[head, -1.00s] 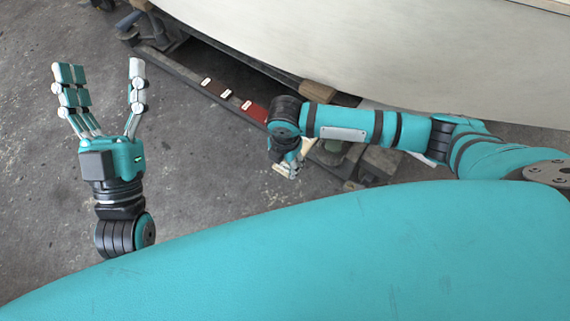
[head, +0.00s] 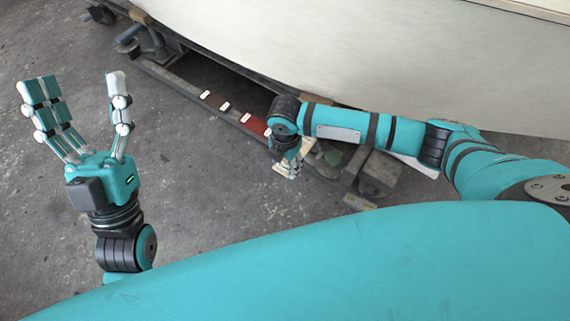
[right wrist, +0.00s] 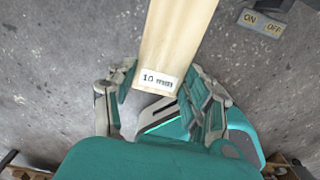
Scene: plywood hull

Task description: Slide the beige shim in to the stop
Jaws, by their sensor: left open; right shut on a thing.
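The beige shim (right wrist: 172,40) is a long pale wooden strip with a white "10 mm" label on its near end. In the right wrist view it runs from between my fingers out past the top edge, so its far end is out of view there. My right gripper (right wrist: 163,85) is shut on its labelled end. In the head view my right gripper (head: 289,165) is low beside the dark rail under the hull, and the shim is mostly hidden there. My left gripper (head: 80,95) is open and empty, fingers up, over bare floor at the left. No stop can be made out.
The pale hull (head: 370,60) spans the back, above a dark rail (head: 180,85) with small white labels and reddish-brown pieces. An ON/OFF plate (right wrist: 262,22) shows at the right wrist view's upper right.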

